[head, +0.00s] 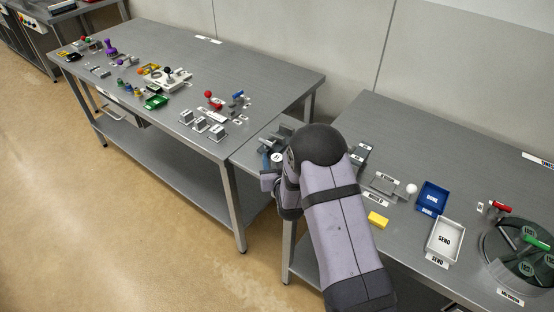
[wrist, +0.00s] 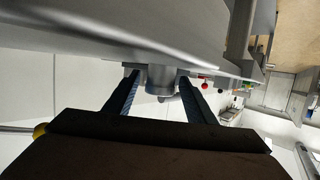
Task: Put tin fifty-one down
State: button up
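In the wrist view, my gripper (wrist: 161,82) has its two dark blue fingers on either side of a small grey cylinder, likely the tin (wrist: 160,74), and appears shut on it. The tin lies close to a grey metal surface that fills the top of this tilted view; whether it touches is unclear. In the head view, my gripper (head: 271,160) is low at the left end of the right-hand bench (head: 400,140), with a small round white face (head: 277,157) at it. I cannot read its number. My arm hides much of this spot.
Grey metal parts stand close behind and right of my gripper. Further right are a yellow block (head: 377,220), a blue tray (head: 432,198), a white tray (head: 445,240) and a round glass-like container (head: 518,255).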

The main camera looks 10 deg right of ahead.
jog(key=shift+r, duration=0.25)
jog(key=shift+o, duration=0.5)
jog(key=b+v, duration=0.2)
jog(key=v, duration=1)
jog(key=d, duration=0.1)
jog(key=d+r+h+p, duration=0.1)
jog(key=d, duration=0.1)
jog(key=shift+w+d+r+m, duration=0.15)
jog(key=shift+d+m, duration=0.1)
jog(key=shift+m, duration=0.15)
jog(key=w+d+r+g+p, duration=0.15)
jog(key=w+r, duration=0.35)
jog(key=w, duration=0.5)
jog(key=w+d+r+g, duration=0.1)
jog(key=w+d+r, duration=0.1)
jog(key=w+r, duration=0.5)
jog(key=s+a+f+n+g+y, duration=0.3)
jog(key=s+a+f+n+g, duration=0.2)
jog(key=s+f+g, duration=0.3)
notch_tip(320, 180, down, 2)
jog(key=shift+s+a+n, duration=0.3)
jog(key=shift+s+a, duration=0.1)
jog(key=shift+s, duration=0.05)
